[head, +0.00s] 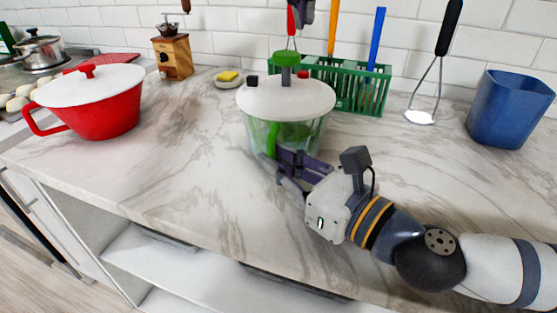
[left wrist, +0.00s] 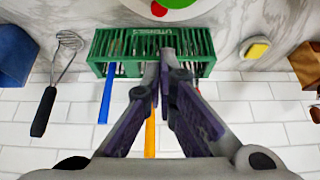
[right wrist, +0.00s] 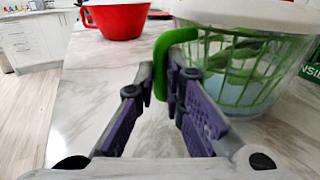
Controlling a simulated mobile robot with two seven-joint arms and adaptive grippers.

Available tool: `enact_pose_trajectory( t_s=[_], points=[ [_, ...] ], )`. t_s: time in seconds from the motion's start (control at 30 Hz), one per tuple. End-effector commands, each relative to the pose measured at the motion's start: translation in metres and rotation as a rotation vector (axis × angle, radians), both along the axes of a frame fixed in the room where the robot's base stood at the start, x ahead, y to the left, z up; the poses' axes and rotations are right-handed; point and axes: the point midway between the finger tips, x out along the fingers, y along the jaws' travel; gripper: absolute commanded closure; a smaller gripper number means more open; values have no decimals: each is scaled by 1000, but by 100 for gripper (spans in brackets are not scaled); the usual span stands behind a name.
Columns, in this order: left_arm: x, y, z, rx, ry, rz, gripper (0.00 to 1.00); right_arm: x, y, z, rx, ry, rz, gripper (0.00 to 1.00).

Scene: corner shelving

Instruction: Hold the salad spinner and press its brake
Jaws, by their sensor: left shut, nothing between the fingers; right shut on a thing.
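The salad spinner (head: 284,132) stands on the marble counter, with a white lid, a clear bowl and a green basket inside. Its lid bears a green central knob (head: 287,58), a red button (head: 303,75) and a black button (head: 252,80). The lid's edge and the red button (left wrist: 159,9) show at the top of the left wrist view. My right gripper (head: 279,165) is shut on the spinner's green handle (right wrist: 160,62) at the near side of the bowl. My left gripper (head: 307,16) is shut and empty, raised above and behind the spinner; its fingertips show in the left wrist view (left wrist: 167,58).
A green utensil rack (head: 350,88) stands close behind the spinner. A masher (head: 420,116) and blue container (head: 508,108) are to the right. A sponge dish (head: 228,82), coffee grinder (head: 173,58) and red pot (head: 100,108) are to the left. The front counter is clear.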

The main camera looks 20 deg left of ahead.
Motion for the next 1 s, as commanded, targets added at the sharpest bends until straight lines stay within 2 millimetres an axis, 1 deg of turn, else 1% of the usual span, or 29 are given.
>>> enact_pose_trajectory(
  t_s=[0.3, 0.43, 0.6, 1.0],
  points=[
    [-1, 0, -45, 3, 2, -2, 100, 0, 0, 0, 1, 0, 0, 100],
    [-1, 0, -59, 3, 2, -2, 100, 0, 0, 0, 0, 0, 0, 100],
    [0, 0, -64, 1, 1, 0, 100, 0, 0, 0, 0, 0, 0, 100],
    [0, 0, -64, 0, 1, 0, 100, 0, 0, 0, 0, 0, 0, 100]
  ],
)
